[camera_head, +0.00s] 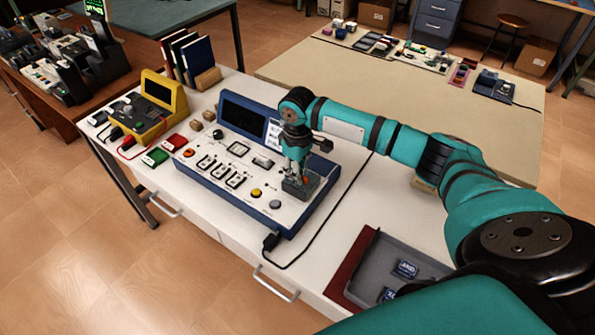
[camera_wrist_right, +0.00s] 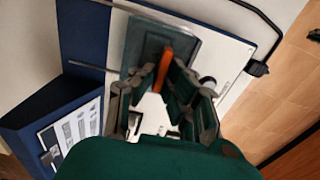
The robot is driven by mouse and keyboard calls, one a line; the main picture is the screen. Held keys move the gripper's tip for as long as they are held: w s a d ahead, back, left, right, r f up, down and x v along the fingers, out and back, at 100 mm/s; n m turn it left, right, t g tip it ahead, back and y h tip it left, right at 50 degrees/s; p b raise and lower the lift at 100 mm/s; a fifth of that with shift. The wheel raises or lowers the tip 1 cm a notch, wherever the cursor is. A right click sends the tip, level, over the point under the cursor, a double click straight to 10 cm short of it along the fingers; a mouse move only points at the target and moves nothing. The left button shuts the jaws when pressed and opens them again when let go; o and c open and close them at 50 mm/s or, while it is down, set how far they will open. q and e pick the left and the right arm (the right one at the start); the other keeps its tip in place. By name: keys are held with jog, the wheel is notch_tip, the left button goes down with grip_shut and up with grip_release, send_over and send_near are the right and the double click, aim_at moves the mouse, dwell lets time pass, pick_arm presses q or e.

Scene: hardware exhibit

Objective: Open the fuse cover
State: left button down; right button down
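The blue and white panel unit (camera_head: 262,196) lies on the white bench. At its right end is the grey fuse cover (camera_head: 312,186), with an orange tab. In the right wrist view the cover (camera_wrist_right: 190,50) and its orange tab (camera_wrist_right: 163,70) are close in front of the gripper. My right gripper (camera_head: 298,172) points down over the cover. In the wrist view its fingers (camera_wrist_right: 158,85) are apart, one on each side of the tab, and the right finger looks nearer it. Whether they touch it is not clear. My left gripper is not in view.
A black cable (camera_head: 315,232) runs along the panel's right side. A grey tray (camera_head: 368,262) sits at the front right. A yellow meter (camera_head: 163,107) and small red and green blocks stand at left.

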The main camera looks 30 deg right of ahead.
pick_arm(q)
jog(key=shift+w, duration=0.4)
pick_arm(e)
jog(key=shift+w+d+r, duration=0.1)
jog(key=shift+w+d, duration=0.05)
jog(key=shift+d, duration=0.2)
jog(key=w+d, duration=0.1)
jog(key=d, duration=0.3)
jog(key=w+d+p, duration=0.1)
jog(key=d, duration=0.1)
jog(key=shift+w+d, duration=0.1)
jog(key=shift+w, duration=0.25)
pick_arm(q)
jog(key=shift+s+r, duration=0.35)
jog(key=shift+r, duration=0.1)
pick_arm(e)
jog(key=c, duration=1.4)
grip_release()
jog(key=shift+s, duration=0.1)
